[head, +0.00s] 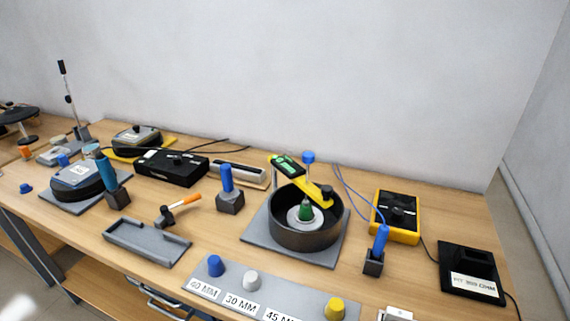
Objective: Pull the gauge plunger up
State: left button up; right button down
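A gauge fixture stands right of centre on the table in the head view. It has a dark round bowl (290,232) on a square grey plate (259,238). A yellow arm (312,188) with a green-faced block (287,165) spans the bowl on a post at the left. A blue knob (308,157) on a pale stem rises beside the arm; it may be the plunger top. A green cone-shaped piece (305,210) sits on a light disc inside the bowl. Neither of my grippers shows.
A grey strip (232,298) in front carries blue, white and yellow plugs and size labels. Blue-handled tools (228,185) (380,240) in dark blocks stand either side of the fixture. A yellow meter (395,216) is at the right, and a grey tray (147,242) at the left.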

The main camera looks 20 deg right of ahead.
aim_at(308, 158)
jog(key=i+j+z, duration=0.1)
jog(key=z, duration=0.25)
jog(key=i+j+z, duration=0.2)
jog(key=z, duration=0.2)
